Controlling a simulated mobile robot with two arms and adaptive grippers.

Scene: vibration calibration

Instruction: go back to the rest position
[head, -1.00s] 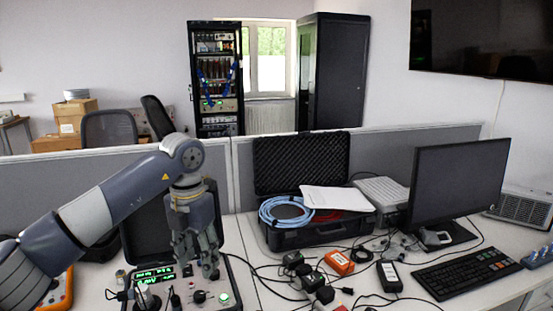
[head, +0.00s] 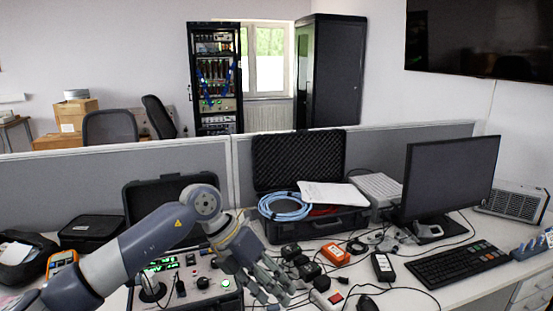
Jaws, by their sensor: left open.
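My left gripper (head: 262,283) is in the head view, low in the middle, with its fingers apart and nothing between them. It hangs in front of the right side of the calibration device (head: 222,297), an open black case with a panel. The panel has a lit green display (head: 160,265), knobs and a lit green button (head: 225,283). My left arm comes in from the left and covers part of the panel and of the case's lid (head: 145,198). My right gripper is not in view.
An open black case (head: 325,224) with a blue cable coil (head: 285,206) and papers stands behind. An orange box (head: 335,254), black adapters and cables lie right of my gripper. A monitor (head: 450,180) and keyboard (head: 458,262) stand at the right. An orange multimeter (head: 62,262) lies at the left.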

